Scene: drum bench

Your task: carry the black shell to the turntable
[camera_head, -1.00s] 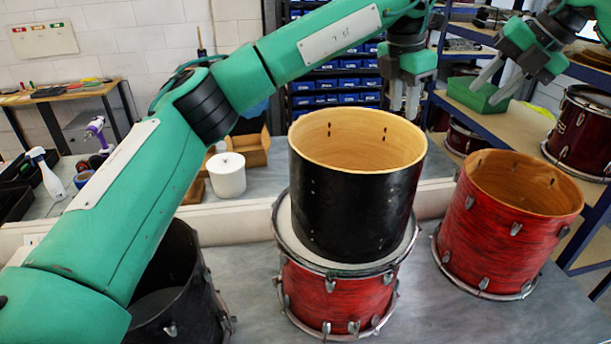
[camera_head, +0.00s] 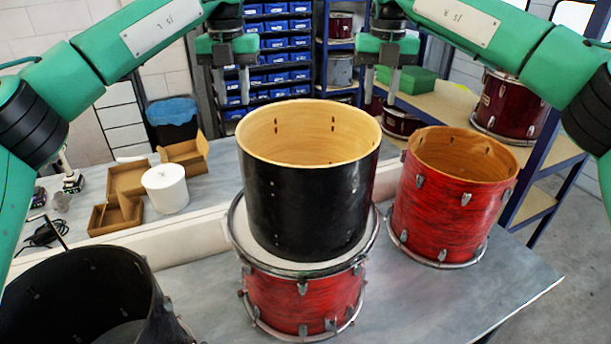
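The black shell (camera_head: 312,205) is an upright, open-topped cylinder with a pale wood inside. It stands on the white top of a red drum (camera_head: 305,302) in the middle of the bench. My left gripper (camera_head: 234,98) is open and empty, pointing down behind the shell's left side. My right gripper (camera_head: 381,98) is open and empty, pointing down behind the shell's right side. Both look apart from the shell. I cannot make out a turntable in this view.
Another red drum shell (camera_head: 450,205) stands to the right. A black drum (camera_head: 85,300) is at the lower left. A white roll (camera_head: 165,188) and cardboard boxes (camera_head: 122,190) lie behind a pale ledge. The bench (camera_head: 480,290) is clear at the front right.

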